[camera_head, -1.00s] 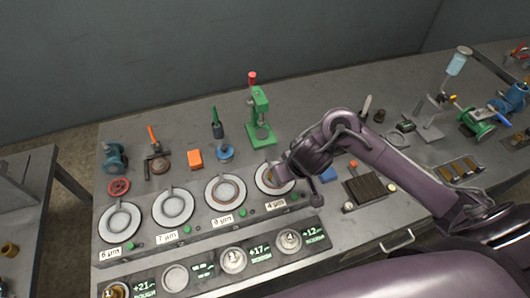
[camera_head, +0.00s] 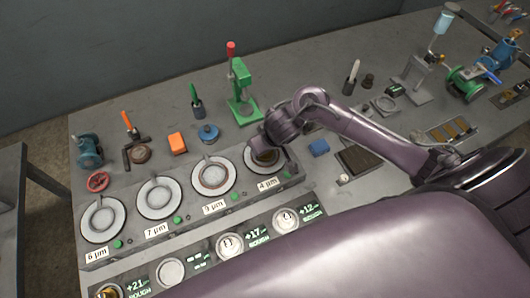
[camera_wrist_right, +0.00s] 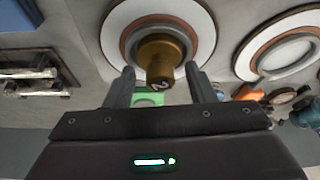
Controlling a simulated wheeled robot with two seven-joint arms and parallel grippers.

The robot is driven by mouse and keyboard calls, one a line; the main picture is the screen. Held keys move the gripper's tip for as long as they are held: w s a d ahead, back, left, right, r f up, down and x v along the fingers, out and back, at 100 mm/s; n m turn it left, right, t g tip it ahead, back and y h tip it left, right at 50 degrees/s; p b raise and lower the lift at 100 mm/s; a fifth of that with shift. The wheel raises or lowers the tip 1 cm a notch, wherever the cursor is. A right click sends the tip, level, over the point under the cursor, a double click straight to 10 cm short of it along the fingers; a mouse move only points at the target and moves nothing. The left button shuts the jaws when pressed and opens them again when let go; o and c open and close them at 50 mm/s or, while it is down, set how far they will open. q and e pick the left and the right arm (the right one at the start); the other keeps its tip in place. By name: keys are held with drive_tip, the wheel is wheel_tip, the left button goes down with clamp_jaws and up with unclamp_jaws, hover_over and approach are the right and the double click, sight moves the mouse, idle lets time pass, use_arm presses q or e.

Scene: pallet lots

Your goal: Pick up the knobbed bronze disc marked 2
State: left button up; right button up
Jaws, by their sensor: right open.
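The bronze disc's knob (camera_wrist_right: 160,58), marked 2, shows in the right wrist view over a round white-rimmed plate. The disc also shows in the head view (camera_head: 265,156) on the plate labelled 4 µm (camera_head: 248,162), partly covered by my right wrist. My right gripper (camera_wrist_right: 158,84) is open, with one dark finger on each side of the knob's marked end. Whether the fingers touch it cannot be told; gaps seem to show on both sides. My left gripper is not in view.
Plates labelled 9 µm (camera_head: 214,176), 7 µm (camera_head: 159,199) and 6 µm (camera_head: 103,218) stand in the same row. A green press (camera_head: 242,95) stands behind.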

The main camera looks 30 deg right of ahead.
drive_tip(key=shift+r, duration=0.1)
drive_tip(key=c, duration=1)
